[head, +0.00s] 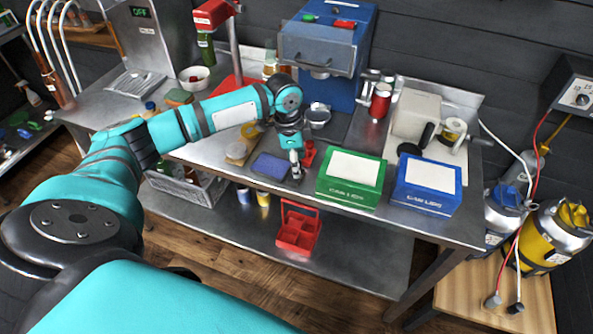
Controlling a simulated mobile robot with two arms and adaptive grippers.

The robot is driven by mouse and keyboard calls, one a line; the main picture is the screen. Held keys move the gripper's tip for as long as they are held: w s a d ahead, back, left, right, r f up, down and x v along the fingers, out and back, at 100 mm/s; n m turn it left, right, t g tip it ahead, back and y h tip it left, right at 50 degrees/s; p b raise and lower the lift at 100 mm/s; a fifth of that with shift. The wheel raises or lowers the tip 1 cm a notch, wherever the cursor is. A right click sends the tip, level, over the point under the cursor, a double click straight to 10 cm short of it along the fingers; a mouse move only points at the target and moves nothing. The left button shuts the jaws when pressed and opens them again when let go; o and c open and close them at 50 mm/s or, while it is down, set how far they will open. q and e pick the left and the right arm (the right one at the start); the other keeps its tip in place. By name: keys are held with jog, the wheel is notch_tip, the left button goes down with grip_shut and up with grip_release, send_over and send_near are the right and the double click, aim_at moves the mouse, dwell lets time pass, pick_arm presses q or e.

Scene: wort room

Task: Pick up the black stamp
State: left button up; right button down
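My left gripper (295,162) points down over the steel bench, between a blue pad (271,166) and a green box (350,180). A small dark object (297,178) shows right at its fingertips; it may be the black stamp, but it is too small and partly covered to be sure. I cannot tell whether the fingers are open or closed around it. A red object (309,152), possibly another stamp, stands just behind and to the right of the gripper. My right gripper is not in view.
A blue box (426,186) stands right of the green box. A blue machine (325,55), a steel pot (317,115) and a red can (380,101) stand behind. A red caddy (297,232) is on the lower shelf.

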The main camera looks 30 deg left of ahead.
pick_arm(q)
jog(key=shift+f, duration=0.4)
jog(key=shift+c, duration=0.3)
jog(key=shift+c, duration=1.1)
jog(key=shift+r, duration=0.1)
grip_shut()
jog(key=shift+r, duration=0.1)
